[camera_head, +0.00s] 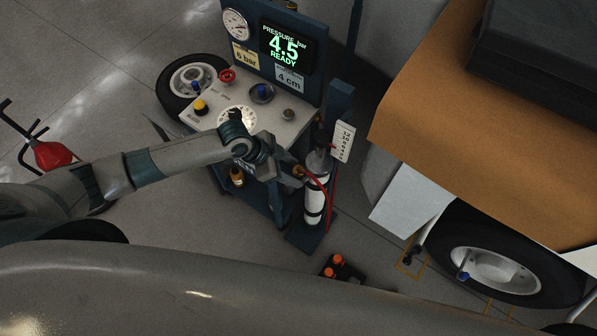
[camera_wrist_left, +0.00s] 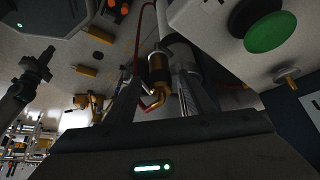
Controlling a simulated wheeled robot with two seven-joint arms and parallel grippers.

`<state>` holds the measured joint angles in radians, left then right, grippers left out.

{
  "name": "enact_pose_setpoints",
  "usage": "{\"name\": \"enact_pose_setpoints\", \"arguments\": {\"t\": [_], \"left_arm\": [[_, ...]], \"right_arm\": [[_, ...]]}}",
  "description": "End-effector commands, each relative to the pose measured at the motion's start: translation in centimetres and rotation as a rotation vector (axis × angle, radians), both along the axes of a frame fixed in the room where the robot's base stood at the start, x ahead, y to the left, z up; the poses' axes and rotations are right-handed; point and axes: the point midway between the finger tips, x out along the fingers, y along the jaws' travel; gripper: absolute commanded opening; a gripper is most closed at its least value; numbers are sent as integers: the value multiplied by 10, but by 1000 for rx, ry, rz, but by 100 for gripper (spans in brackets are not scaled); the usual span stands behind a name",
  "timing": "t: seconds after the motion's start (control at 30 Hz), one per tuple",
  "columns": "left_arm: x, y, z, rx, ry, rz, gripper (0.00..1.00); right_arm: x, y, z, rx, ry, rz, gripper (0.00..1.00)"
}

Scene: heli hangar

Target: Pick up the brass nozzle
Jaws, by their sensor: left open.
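The brass nozzle (camera_head: 298,171) sits at the end of a red hose beside the white gas cylinder (camera_head: 314,201) on the blue cart. In the left wrist view the brass nozzle (camera_wrist_left: 159,68) shows as a brass body with a bent tip, upright between my fingers. My left gripper (camera_head: 288,172) reaches in from the left at the cart's side, by the nozzle. In the left wrist view my left gripper (camera_wrist_left: 160,84) is open, a finger on each side of the nozzle; I cannot tell whether either touches it. My right gripper is not in view.
The cart's panel (camera_head: 280,133) with knobs and gauge stands just behind my wrist. Its display (camera_head: 286,46) reads 4.5 bar, READY. An orange-covered vehicle (camera_head: 440,110) is at right. Orange-topped items (camera_head: 339,265) lie on the floor.

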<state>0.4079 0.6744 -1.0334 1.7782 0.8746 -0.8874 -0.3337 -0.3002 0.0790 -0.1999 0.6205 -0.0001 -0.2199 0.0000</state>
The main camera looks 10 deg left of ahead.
Motion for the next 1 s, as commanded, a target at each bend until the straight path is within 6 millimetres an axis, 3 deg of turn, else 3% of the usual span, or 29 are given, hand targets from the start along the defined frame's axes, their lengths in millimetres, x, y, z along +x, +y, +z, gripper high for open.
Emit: {"name": "enact_pose_setpoints", "arguments": {"t": [0.1,0.33,0.83,0.87,1.0], "left_arm": [[3,-8,-8,-1,2,1,49],[7,-17,-27,1,0,0,49],[8,-17,-29,0,0,0,49],[8,-17,-28,0,0,0,46],[8,-17,-28,0,0,0,13]], "right_arm": [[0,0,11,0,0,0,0],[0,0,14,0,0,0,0],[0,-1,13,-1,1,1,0],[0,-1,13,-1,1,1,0],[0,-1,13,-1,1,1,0]]}}
